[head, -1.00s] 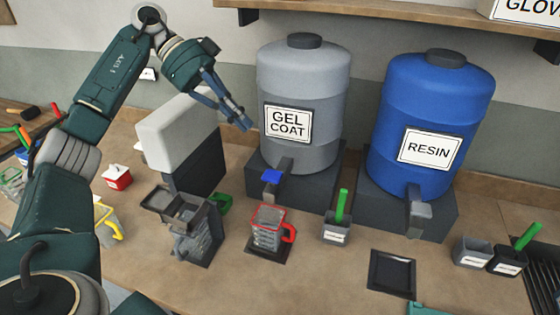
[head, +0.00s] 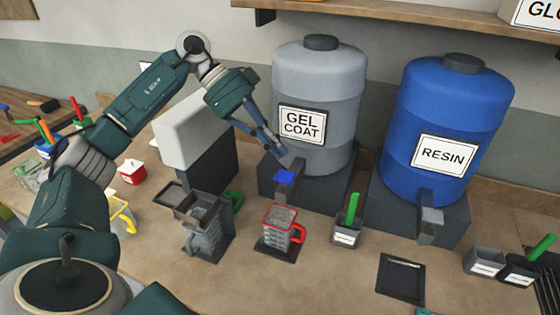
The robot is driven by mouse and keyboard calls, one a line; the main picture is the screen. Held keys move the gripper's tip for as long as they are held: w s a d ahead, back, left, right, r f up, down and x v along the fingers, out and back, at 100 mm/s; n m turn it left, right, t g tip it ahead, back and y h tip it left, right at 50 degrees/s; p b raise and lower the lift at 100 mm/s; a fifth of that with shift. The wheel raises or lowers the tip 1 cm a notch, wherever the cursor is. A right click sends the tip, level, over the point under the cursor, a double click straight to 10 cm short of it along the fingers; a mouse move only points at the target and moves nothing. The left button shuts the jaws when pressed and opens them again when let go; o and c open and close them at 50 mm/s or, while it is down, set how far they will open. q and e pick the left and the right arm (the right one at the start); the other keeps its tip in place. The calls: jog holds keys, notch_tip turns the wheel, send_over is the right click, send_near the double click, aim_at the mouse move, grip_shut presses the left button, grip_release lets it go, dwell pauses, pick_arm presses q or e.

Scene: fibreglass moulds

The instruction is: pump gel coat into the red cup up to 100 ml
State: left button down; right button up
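The red cup (head: 298,235), a clear measuring cup with red rim, handle and dark marks, stands upright on a small dark pad (head: 265,250) in front of the gel coat drum. Its fill level cannot be made out. The grey gel coat drum (head: 322,80) sits on a dark stand. Its tap has a blue lever (head: 285,177) above and just behind the cup. My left gripper (head: 281,157) points down to the right, its fingertips together, just above the blue lever. A gap or contact there is hard to tell. My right gripper is out of view.
A blue resin drum (head: 447,105) stands to the right. A grey container with a green handle (head: 345,233) is right of the cup. A dark hopper-like device (head: 203,222) stands left of it. A shelf (head: 400,20) runs above the drums.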

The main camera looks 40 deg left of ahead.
aim_at(280, 175)
pick_arm(q)
jog(key=f, duration=0.2)
jog(key=d+f+p, duration=0.1)
jog(key=shift+f, duration=0.35)
jog(key=shift+a+f, duration=0.1)
jog(key=shift+f, duration=0.4)
jog(key=shift+w+f, duration=0.1)
